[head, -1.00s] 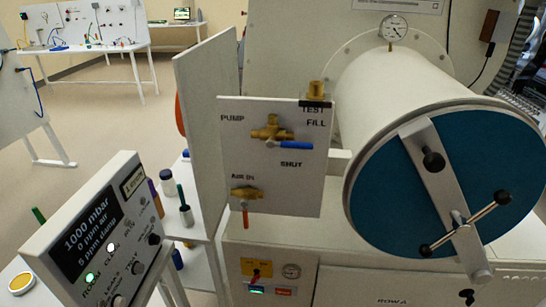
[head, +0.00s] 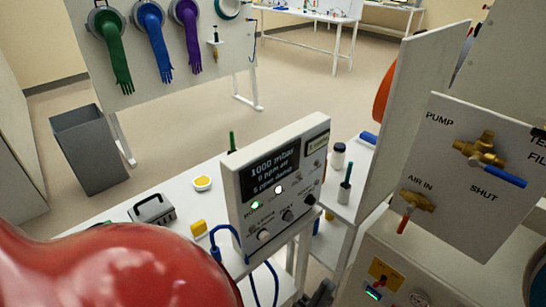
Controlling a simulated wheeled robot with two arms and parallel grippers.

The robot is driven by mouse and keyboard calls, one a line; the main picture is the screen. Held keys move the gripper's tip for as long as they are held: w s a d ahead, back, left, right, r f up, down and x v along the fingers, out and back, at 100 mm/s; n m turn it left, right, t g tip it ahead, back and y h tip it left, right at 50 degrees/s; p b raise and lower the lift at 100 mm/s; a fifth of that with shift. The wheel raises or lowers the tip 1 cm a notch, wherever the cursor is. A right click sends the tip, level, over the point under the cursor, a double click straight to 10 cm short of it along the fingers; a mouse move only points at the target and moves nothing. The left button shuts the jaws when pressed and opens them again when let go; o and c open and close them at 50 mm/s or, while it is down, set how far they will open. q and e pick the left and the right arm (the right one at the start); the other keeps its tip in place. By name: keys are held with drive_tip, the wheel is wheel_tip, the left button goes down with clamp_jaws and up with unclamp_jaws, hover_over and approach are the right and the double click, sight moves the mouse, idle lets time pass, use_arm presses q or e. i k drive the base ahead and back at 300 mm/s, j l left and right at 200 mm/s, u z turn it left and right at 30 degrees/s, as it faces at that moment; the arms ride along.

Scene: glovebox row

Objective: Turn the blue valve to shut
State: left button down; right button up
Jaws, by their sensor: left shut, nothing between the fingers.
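The blue valve has a brass body (head: 480,150) and a blue lever handle (head: 500,176) on the white panel at the right. The handle points right and slightly down in the picture, under the FILL lettering. The SHUT label (head: 484,195) is below the valve, and PUMP is at its upper left. A dark part of my left gripper (head: 321,293) shows at the bottom edge, below the gauge box and well left of the valve. It is shut and empty, mostly cut off by the frame. My right gripper is not in view.
A red-handled AIR IN valve (head: 413,203) sits below left on the same panel. A gauge box (head: 278,180) with a lit display stands on the table left of it. A blue cable (head: 228,240) hangs beside it. A white upright board (head: 425,100) stands behind the panel.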

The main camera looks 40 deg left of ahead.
sight(473, 162)
drive_tip(key=k+l+u, duration=0.15)
drive_tip(key=u, duration=0.35)
drive_tip(key=k+l+u, duration=0.15)
drive_tip(key=l+u, duration=0.15)
drive_tip(key=u, duration=0.15)
drive_tip(key=k+l+u, duration=0.1)
drive_tip(key=u, duration=0.4)
drive_tip(key=k, duration=0.1)
